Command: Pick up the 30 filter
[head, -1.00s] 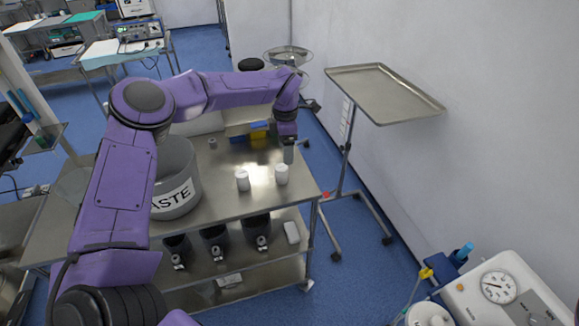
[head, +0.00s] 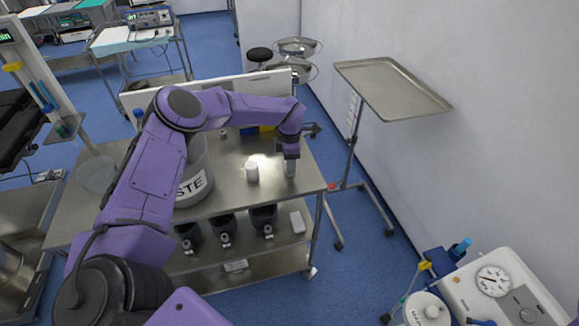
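Two small white cylinders stand on the steel cart top, and no number can be read on either. One white cylinder (head: 252,171) stands upright and clear, left of my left gripper. My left gripper (head: 290,166) points straight down over the right white cylinder (head: 290,171) near the cart's right edge. The gripper hides most of that cylinder, and I cannot tell whether its fingers touch it or are closed. My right gripper is out of view.
The steel cart (head: 225,208) has a grey waste bin (head: 196,178) left of the cylinders, partly behind my arm. Dark containers (head: 225,227) sit on its lower shelf. A tray stand (head: 392,88) is at the right, close to the cart.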

